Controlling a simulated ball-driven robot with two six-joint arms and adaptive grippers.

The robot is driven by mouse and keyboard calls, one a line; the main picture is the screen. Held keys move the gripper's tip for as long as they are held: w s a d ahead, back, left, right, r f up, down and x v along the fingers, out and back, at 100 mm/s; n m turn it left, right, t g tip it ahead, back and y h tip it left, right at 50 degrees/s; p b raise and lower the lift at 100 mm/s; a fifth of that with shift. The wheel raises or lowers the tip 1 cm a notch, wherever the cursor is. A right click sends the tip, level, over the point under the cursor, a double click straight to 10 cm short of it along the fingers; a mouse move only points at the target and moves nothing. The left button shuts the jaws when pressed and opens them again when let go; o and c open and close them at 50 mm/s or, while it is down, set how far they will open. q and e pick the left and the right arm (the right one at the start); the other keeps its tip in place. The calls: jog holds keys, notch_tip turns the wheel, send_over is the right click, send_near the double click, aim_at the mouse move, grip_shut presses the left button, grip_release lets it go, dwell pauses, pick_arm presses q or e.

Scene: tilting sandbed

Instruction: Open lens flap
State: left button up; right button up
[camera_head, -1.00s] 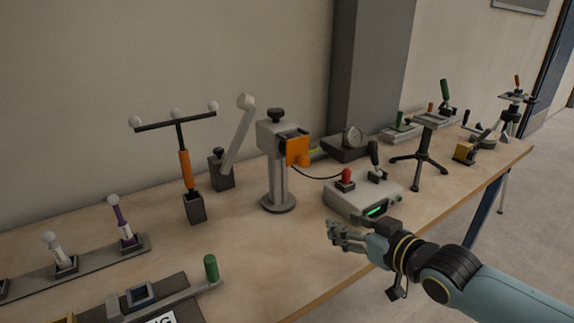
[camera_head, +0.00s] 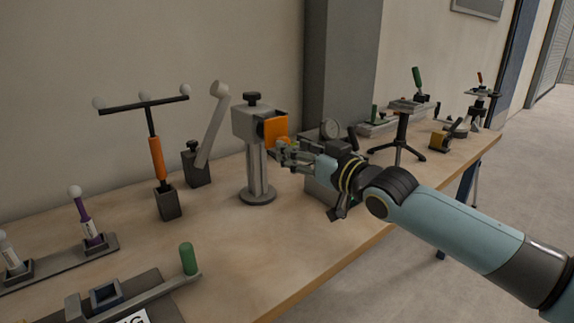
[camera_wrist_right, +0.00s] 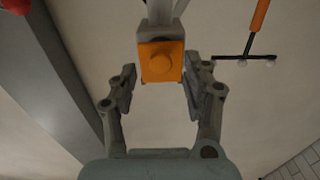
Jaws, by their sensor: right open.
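The lens flap (camera_head: 276,128) is an orange square plate on the front of a grey box-shaped head (camera_head: 252,121), which stands on a post with a round base. In the right wrist view the orange flap (camera_wrist_right: 160,62) faces the camera, with a round orange knob on it. My right gripper (camera_head: 277,152) is at the flap's lower right edge in the head view. In the right wrist view its two fingers (camera_wrist_right: 158,92) are spread, with the flap ahead between them. I cannot tell whether they touch it. My left gripper is not in view.
A grey lever (camera_head: 212,125) and an orange-handled T-bar (camera_head: 157,160) stand left of the post. My right arm hides much of a grey control box behind it. A green-handled lever (camera_head: 188,259) is at the front. Bare tabletop lies before the post.

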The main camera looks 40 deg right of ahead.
aim_at(281, 134)
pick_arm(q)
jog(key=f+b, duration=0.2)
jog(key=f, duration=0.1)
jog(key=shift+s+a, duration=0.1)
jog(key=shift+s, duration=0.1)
pick_arm(e)
jog(key=w, duration=0.3)
jog(key=shift+w+a, duration=0.1)
jog(key=shift+a, duration=0.05)
jog(key=shift+c, duration=0.4)
grip_shut()
